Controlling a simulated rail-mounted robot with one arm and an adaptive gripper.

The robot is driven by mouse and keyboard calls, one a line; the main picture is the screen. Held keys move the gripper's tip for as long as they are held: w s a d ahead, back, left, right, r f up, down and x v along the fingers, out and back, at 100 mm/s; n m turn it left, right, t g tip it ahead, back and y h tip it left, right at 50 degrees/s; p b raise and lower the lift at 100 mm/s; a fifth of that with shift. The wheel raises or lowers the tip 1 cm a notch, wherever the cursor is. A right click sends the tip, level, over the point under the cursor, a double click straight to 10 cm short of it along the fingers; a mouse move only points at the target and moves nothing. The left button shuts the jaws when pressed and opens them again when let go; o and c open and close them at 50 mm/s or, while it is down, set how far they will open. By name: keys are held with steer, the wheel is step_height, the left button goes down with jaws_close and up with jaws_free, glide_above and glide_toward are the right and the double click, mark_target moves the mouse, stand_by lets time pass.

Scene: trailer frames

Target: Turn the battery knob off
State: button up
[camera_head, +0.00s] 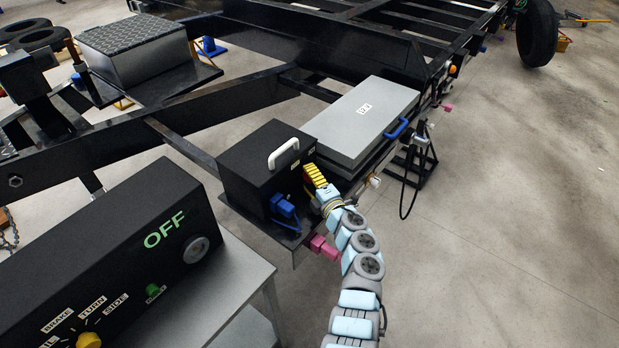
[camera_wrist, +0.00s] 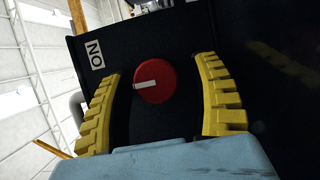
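The battery knob (camera_wrist: 154,88) is round and red, on a black face of the battery box (camera_head: 248,158). Its white mark runs from near the centre to the left edge in the wrist view. A white label (camera_wrist: 95,54) reading ON, turned around, sits up and left of the knob. My gripper (camera_wrist: 158,67) is open, with a yellow finger on either side of the knob; a gap shows on both sides. In the head view my gripper (camera_head: 314,177) is at the box's right face, and the knob is hidden there.
A white handle (camera_head: 283,153) tops the box and a blue connector (camera_head: 285,208) is on its front. A grey lidded case (camera_head: 362,122) stands close behind. A control panel (camera_head: 120,262) reading OFF is at the left front. Open floor (camera_head: 530,210) lies right.

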steer(key=shift+s+d, duration=0.1)
steer(key=shift+s, duration=0.05)
steer(key=v, duration=1.1)
steer(key=shift+s, duration=0.35)
steer(key=shift+d, duration=0.1)
stand_by(0.5)
